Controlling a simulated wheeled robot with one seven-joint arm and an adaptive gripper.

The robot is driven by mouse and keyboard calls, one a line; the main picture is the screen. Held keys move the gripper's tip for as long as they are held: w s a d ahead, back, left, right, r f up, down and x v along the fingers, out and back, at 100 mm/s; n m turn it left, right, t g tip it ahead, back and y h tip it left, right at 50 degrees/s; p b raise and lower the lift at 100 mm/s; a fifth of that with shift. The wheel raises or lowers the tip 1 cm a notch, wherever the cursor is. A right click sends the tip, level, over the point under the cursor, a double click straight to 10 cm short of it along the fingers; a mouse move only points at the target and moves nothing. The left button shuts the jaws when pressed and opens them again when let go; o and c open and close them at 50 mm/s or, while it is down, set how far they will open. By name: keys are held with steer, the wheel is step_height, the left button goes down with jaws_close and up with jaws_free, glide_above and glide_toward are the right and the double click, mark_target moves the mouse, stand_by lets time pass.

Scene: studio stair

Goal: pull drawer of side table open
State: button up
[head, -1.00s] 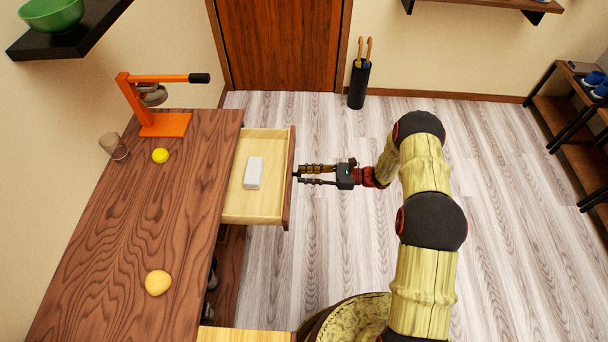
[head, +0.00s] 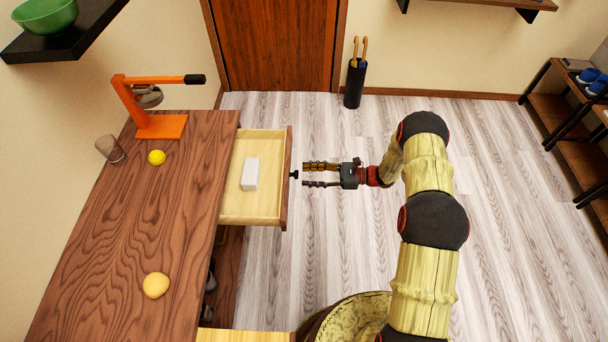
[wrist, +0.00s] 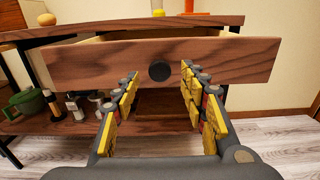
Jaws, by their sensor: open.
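The side table (head: 110,235) stands at the left in the head view, with a dark wood top. Its drawer (head: 240,206) stands pulled out to the right, with pale wood inside and a white block (head: 250,173) lying in it. The drawer front (wrist: 215,60) fills the upper wrist view, and its round black knob (wrist: 160,71) is at the middle. The knob also shows in the head view (head: 294,174).
An orange juicer (head: 160,126), a cup (head: 109,149) and yellow fruit (head: 155,285) are on the tabletop. A lower shelf with a green pot (wrist: 28,101) is under the drawer. The floor (head: 340,250) around my gripper is clear.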

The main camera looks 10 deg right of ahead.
steer(key=s+d, duration=0.1)
steer(key=d, duration=0.8)
steer(key=shift+s+d, duration=0.15)
steer(key=shift+d, duration=0.1)
